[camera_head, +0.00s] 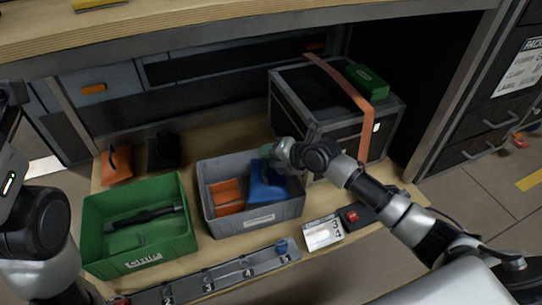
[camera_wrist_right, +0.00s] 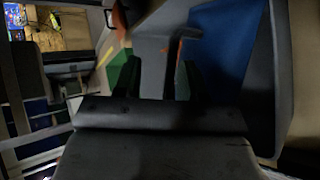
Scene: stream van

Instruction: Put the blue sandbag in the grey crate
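The blue sandbag (camera_head: 265,183) is inside the grey crate (camera_head: 258,222), in its right half, leaning against the orange bag's side of the crate. It fills the upper right of the right wrist view (camera_wrist_right: 224,45). My right gripper (camera_head: 272,157) is over the crate's back right part, close to the bag, and partly hidden by its own wrist. In the right wrist view its two dark fingers (camera_wrist_right: 157,80) stand apart, with a dark strap-like piece near the right finger; the bag's body is beside them. My left arm shows at the left edge, its gripper out of view.
An orange bag (camera_head: 227,196) lies in the crate's left half. A green crate (camera_head: 139,256) with a dark tool stands to the left. A black case (camera_head: 315,108) with an orange strap stands close behind at the right. A grey rail (camera_head: 216,276) runs along the front edge.

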